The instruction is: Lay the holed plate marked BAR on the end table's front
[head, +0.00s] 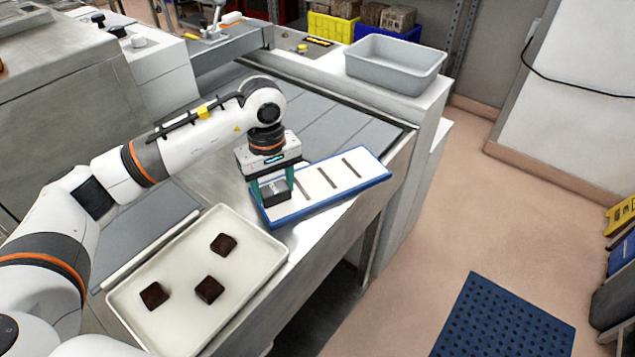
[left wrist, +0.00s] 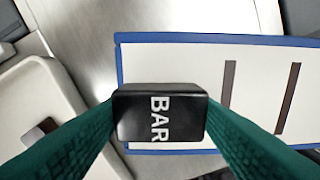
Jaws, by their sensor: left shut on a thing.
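The holed plate (head: 338,196) is a flat white board with blue edges and several dark slots. It also shows in the left wrist view (left wrist: 190,65). A black block (left wrist: 132,118) with BAR in white letters stands at the plate's left end; it looks like its handle. My left gripper (head: 274,198) points down with its teal fingers shut on this block. The plate is over the front of the steel end table (head: 318,240). I cannot tell whether its underside touches the table. My right gripper is not in view.
A cream tray (head: 180,268) with 3 dark brown pieces lies just left of the plate. A grey bin (head: 395,68) stands on the ledge behind. Grey belt panels (head: 310,112) lie behind the plate. The floor to the right is open, with a blue holed mat (head: 500,318).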

